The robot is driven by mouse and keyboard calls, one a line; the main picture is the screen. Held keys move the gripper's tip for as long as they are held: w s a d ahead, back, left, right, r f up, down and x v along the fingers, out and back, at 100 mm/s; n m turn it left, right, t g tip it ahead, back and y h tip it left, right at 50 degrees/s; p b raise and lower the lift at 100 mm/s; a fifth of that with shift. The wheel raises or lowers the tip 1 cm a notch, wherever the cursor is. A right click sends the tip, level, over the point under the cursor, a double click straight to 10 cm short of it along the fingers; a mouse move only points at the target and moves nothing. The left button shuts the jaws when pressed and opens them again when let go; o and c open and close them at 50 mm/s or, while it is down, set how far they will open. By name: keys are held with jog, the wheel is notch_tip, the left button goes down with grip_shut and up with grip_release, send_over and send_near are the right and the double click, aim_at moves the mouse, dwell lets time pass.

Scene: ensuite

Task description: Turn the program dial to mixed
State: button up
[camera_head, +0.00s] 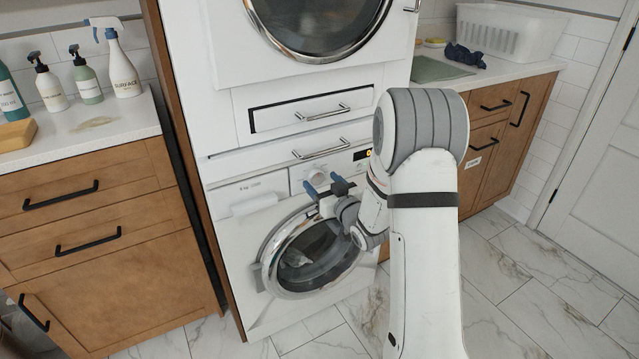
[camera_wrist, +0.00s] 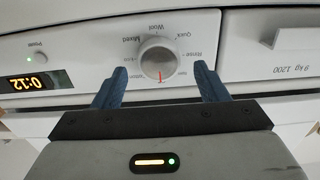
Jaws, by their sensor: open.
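The program dial (camera_wrist: 157,60) is a round silver-white knob on the washer's white control panel, ringed by small printed labels. The wrist view is upside down. The dial's red mark points toward the bottom of that picture, away from the "Mixed" label (camera_wrist: 131,39) at its upper left. My gripper (camera_wrist: 160,76) is open, with one blue finger on each side of the dial and visible gaps between. In the head view my gripper (camera_head: 324,184) is in front of the panel and partly covers the dial (camera_head: 318,174). I cannot tell how deep the fingers reach.
The washer's round glass door (camera_head: 310,255) is below the panel. A lit display reads 0:12 (camera_wrist: 38,83), with a small round button (camera_wrist: 40,60) near it. Drawer handles (camera_head: 322,147) stick out above. Wooden cabinets (camera_head: 90,240) flank the machine; the tiled floor at right is clear.

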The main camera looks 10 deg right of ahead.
jog(key=shift+w+a, duration=0.2)
jog(key=shift+w, duration=0.45)
jog(key=c, duration=0.9)
jog(key=shift+a, duration=0.35)
jog(key=shift+c, duration=0.4)
jog(key=shift+d, duration=0.25)
